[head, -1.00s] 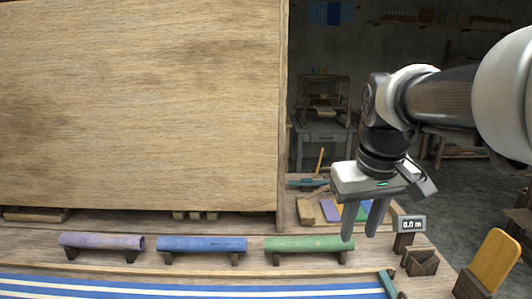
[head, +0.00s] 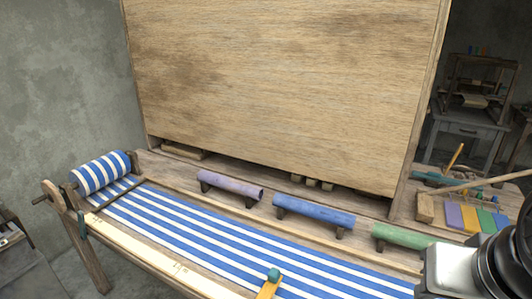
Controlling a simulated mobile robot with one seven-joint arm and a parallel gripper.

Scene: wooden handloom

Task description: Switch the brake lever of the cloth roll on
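The cloth roll (head: 101,172), wound with blue and white striped cloth, sits at the left end of the loom. A dark peg or handle (head: 40,200) sticks out at its left side. A short dark teal piece (head: 82,225) stands on the frame just below the roll; I cannot tell surely whether it is the brake lever. A yellow wooden lever with a teal knob (head: 273,274) stands at the front bottom edge, partly cut off. My gripper (head: 448,272) shows only as a pale housing at the lower right, far from the roll. Its fingers are out of frame.
Striped cloth (head: 215,238) stretches rightward from the roll. Purple (head: 230,187), blue (head: 314,210) and green (head: 403,236) rolls lie on holders behind it. A large wooden panel (head: 290,85) stands behind. The space above the cloth is clear.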

